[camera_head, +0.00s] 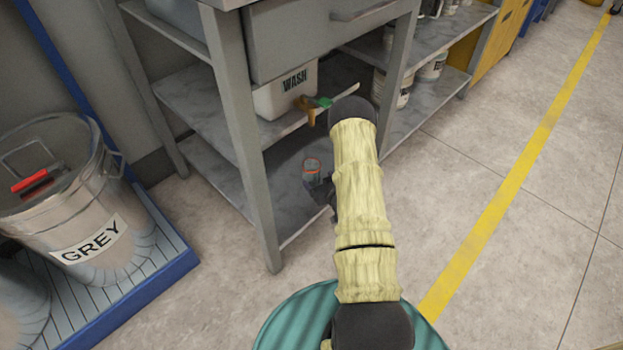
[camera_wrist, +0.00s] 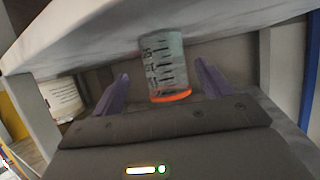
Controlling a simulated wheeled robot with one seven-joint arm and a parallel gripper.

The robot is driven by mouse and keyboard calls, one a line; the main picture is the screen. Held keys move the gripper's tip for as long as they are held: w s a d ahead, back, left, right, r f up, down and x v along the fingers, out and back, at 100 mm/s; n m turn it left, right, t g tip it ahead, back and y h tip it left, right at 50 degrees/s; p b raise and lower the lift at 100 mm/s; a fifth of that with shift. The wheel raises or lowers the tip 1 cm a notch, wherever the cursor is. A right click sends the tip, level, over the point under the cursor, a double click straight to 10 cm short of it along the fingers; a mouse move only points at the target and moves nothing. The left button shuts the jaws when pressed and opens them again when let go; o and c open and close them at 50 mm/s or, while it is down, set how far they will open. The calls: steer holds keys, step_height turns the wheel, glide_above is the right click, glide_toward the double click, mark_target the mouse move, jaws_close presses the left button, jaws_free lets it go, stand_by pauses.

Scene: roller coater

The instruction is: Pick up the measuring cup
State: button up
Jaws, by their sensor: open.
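The measuring cup (camera_head: 312,165) is a small grey, see-through cup with an orange rim, on the lower shelf (camera_head: 211,163) of the metal bench. In the wrist view the cup (camera_wrist: 162,58) shows dark scale marks, with its orange rim toward my gripper's body. My gripper (camera_wrist: 165,80) is open, one purple-grey finger on each side of the cup, with visible gaps between. In the head view my gripper (camera_head: 325,186) is a dark shape beside the cup, partly hidden by my arm.
A white WASH tub (camera_head: 285,92) with brushes at its edge stands on the shelf above. The bench leg (camera_head: 243,140) and shelf edges are close by. A GREY drum (camera_head: 70,205) stands at left. The wrist view shows a white container (camera_wrist: 62,96). Floor at right is clear.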

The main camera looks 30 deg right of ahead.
mark_target(315, 177)
steer(key=b+x, duration=0.2)
steer(key=x, duration=0.1)
steer(key=b+x, duration=0.1)
steer(key=b, duration=0.1)
steer(key=shift+w+a, duration=0.25)
steer(key=shift+a, duration=0.05)
steer(key=shift+w, duration=0.4)
steer(key=c, duration=1.1)
steer(key=shift+r, duration=0.1)
step_height(315, 177, up, 10)
steer(key=p, duration=0.6)
